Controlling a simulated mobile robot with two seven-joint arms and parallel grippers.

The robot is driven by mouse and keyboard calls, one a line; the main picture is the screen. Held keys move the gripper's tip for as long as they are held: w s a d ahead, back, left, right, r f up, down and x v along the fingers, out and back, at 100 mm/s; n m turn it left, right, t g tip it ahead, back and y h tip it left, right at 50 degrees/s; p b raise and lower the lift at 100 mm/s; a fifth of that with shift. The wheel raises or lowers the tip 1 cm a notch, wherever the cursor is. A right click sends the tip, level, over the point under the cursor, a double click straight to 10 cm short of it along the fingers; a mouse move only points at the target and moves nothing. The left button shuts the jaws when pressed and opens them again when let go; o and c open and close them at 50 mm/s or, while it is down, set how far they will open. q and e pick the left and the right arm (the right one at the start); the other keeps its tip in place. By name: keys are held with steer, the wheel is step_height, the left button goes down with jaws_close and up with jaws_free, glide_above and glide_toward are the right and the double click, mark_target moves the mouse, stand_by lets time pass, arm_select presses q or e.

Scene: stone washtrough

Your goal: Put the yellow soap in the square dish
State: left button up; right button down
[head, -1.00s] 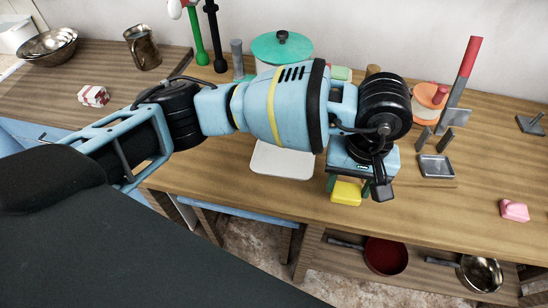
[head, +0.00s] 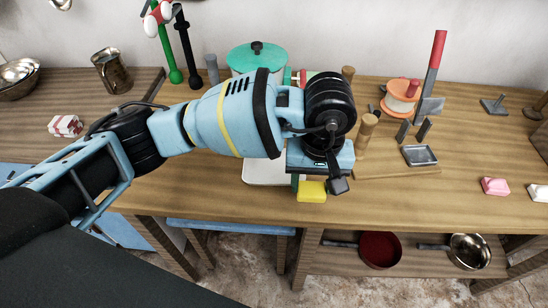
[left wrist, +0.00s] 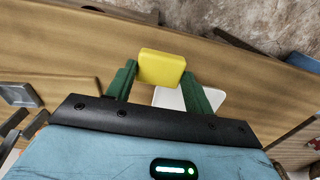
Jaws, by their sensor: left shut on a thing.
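The yellow soap (head: 312,191) is held between the green fingers of my left gripper (head: 312,186), near the table's front edge. In the left wrist view the soap (left wrist: 162,67) sits at the fingertips of my left gripper (left wrist: 160,78). The square dish (head: 419,156) is a small grey metal dish, to the right of the gripper and apart from it. It also shows at the left edge of the left wrist view (left wrist: 18,94), and I see nothing in it. My right gripper is not in view.
A white tray (head: 262,174) lies partly under my left arm. A pink soap (head: 495,186) and a white block (head: 538,192) lie to the right. The table in front of the dish is clear.

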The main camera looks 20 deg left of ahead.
arm_select(q)
steer(key=w+a, duration=0.2)
steer(key=a, duration=0.1)
steer(key=w+a, duration=0.2)
steer(key=a, duration=0.1)
steer(key=w+a+f+p, duration=0.1)
steer(key=w+a, duration=0.1)
steer(key=a, duration=0.1)
steer(key=shift+w+a, duration=0.25)
steer(key=shift+a, duration=0.1)
steer(key=shift+w+a, duration=0.2)
steer(key=shift+a, duration=0.1)
step_height(320, 180, down, 3)
steer(key=shift+w+a+f+p, duration=0.1)
steer(key=shift+w+a+p, duration=0.05)
steer(key=shift+p, duration=0.2)
steer(key=shift+f, duration=0.2)
